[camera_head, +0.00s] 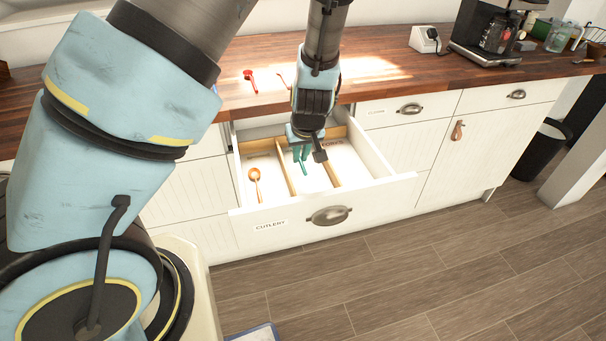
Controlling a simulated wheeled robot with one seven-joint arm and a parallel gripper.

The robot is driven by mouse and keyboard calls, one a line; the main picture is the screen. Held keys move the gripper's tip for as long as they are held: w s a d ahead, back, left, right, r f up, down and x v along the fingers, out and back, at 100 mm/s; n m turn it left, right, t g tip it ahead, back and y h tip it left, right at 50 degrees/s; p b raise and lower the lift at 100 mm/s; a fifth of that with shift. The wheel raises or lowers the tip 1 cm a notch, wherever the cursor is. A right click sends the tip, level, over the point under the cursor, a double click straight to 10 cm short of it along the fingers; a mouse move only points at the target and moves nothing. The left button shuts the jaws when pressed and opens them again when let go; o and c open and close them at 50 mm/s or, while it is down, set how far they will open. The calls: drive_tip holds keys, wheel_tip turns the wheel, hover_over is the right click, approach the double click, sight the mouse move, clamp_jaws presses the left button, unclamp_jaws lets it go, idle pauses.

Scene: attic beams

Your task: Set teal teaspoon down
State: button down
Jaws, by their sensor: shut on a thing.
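The teal teaspoon (304,169) hangs below my gripper (302,153), over the middle compartment of the open cutlery drawer (378,190). My gripper is shut on the teaspoon; the wrist hides part of it. I cannot tell whether the teaspoon touches the drawer floor. Wooden dividers (284,171) split the drawer into compartments. An orange spoon (256,184) lies in the left compartment.
A red spoon (250,80) lies on the wooden counter (385,80), with another small utensil to its right. A coffee maker (490,35) and a white timer-like box (426,39) stand at the back right. A dark bin (541,150) stands on the floor.

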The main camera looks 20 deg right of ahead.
sight(299, 178)
drive_tip(key=shift+f+p, duration=0.3)
drive_tip(key=shift+f, duration=2.75)
drive_tip(key=shift+f, duration=0.1)
drive_tip(key=c, duration=1.2)
unclamp_jaws()
drive_tip(key=v, duration=1.2)
drive_tip(key=a+r+g, duration=0.1)
drive_tip(key=a+r, duration=0.3)
drive_tip(key=a, duration=0.6)
drive_tip(key=a+r+g, duration=0.1)
drive_tip(key=a+r, duration=0.3)
drive_tip(key=a, duration=0.5)
drive_tip(key=a+r, duration=0.4)
drive_tip(key=a, duration=0.6)
drive_tip(key=shift+w+a+r+g, duration=0.2)
drive_tip(key=shift+a+r+g, duration=0.1)
drive_tip(key=shift+g, duration=0.1)
